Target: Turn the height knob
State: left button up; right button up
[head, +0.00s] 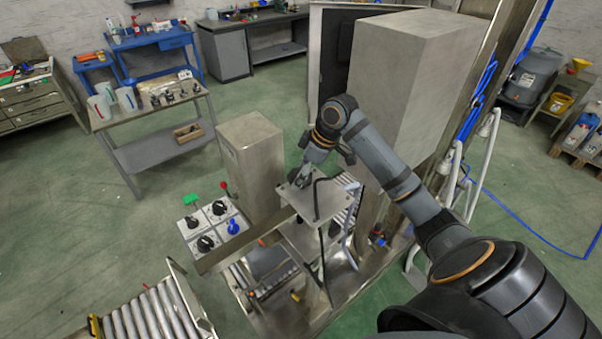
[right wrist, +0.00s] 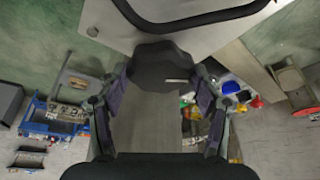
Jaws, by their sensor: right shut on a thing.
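The black height knob (right wrist: 163,62), with a short white mark on its face, sits at the edge of a metal plate (right wrist: 110,30) in the right wrist view. My right gripper (right wrist: 162,78) is shut on the knob, one finger on each side of it. In the head view my right gripper (head: 302,174) is at the left side of the same plate (head: 328,207), on top of a post. The arm and gripper largely hide the knob there. My left gripper is not in view.
A panel (head: 216,222) with several black knobs and a blue knob (head: 234,227) is left of the plate. A steel box (head: 252,165) stands behind it. Rollers (head: 150,315) lie at lower left. A large metal cabinet (head: 405,75) stands behind my arm.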

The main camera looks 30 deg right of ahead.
jog(key=n, duration=0.2)
jog(key=n+g+y, duration=0.1)
jog(key=n, duration=0.2)
jog(key=shift+w+d+r+g, duration=0.1)
jog(key=shift+w+r+g, duration=0.05)
jog(key=shift+g, duration=0.15)
jog(key=shift+n+g+y, duration=0.4)
jog(key=shift+n+g, duration=0.1)
jog(key=shift+n, duration=1.2)
jog(key=o, duration=1.1)
jog(key=shift+d, duration=0.15)
jog(key=shift+o, duration=0.2)
jog(key=shift+d+r, duration=0.1)
jog(key=s+d, duration=0.1)
jog(key=d, duration=1.1)
jog(key=shift+s+r, duration=0.3)
jog(key=shift+s, duration=0.05)
